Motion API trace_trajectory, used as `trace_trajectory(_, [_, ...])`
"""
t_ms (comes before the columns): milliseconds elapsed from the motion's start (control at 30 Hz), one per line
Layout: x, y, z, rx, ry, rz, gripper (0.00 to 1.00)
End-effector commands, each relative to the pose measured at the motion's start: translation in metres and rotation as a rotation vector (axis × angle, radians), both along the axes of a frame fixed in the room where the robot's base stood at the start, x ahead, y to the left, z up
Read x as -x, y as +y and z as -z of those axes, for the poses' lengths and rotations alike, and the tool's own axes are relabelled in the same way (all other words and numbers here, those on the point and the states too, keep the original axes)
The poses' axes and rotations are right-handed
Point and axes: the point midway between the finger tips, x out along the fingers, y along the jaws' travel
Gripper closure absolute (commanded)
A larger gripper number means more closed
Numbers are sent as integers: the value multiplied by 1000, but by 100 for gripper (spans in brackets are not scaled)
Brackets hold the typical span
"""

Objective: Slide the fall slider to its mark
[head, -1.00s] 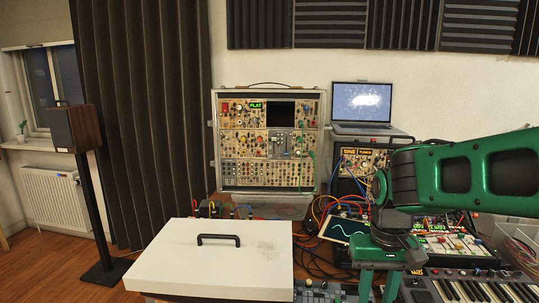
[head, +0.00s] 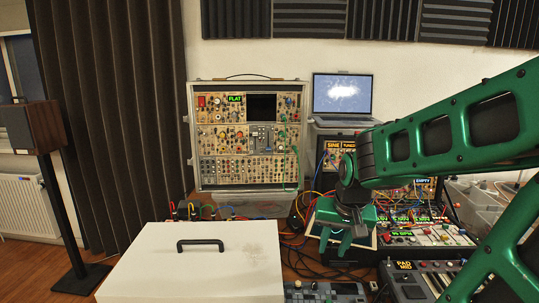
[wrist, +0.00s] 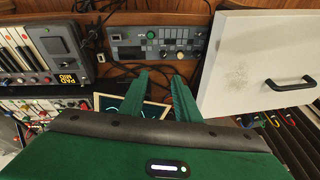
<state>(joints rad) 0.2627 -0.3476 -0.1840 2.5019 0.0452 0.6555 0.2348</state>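A tall open modular synth case (head: 193,150) stands at the back, its panels full of knobs and jacks, with a green FLAT display. A grey panel (head: 262,138) with what look like sliders sits in its middle row. I cannot read which slider is the fall slider, nor see its mark. My gripper (head: 335,241) points down over the desk, in front and to the right of the case, well apart from it. In the wrist view its two green fingers (wrist: 158,80) are apart with nothing between them.
A white lid with a black handle (head: 190,275) covers the front left. A grey knobbed box (wrist: 158,42) and a keyboard (head: 415,278) stand at the front right. Cables (head: 300,215) tangle before the case. A laptop (head: 342,95) stands at the back right.

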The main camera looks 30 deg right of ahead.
Motion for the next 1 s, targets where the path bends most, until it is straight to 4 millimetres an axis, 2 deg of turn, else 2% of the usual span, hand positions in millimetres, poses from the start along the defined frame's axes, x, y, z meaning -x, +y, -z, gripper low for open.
trace_trajectory(33, [-32,-7,0,5,-71,35,70])
trace_trajectory(200, [-135,-21,-14,-33,-359,164,70])
trace_trajectory(400, [-241,-32,-40,-181,-706,319,70])
trace_trajectory(500, [-284,-38,-56,-292,-875,400,70])
trace_trajectory(600, [-316,-46,-72,-413,-1028,477,70])
trace_trajectory(700, [-337,-53,-86,-527,-1153,542,70])
trace_trajectory(800, [-349,-61,-96,-615,-1243,589,70])
trace_trajectory(1000, [-360,-68,-107,-698,-1325,628,70])
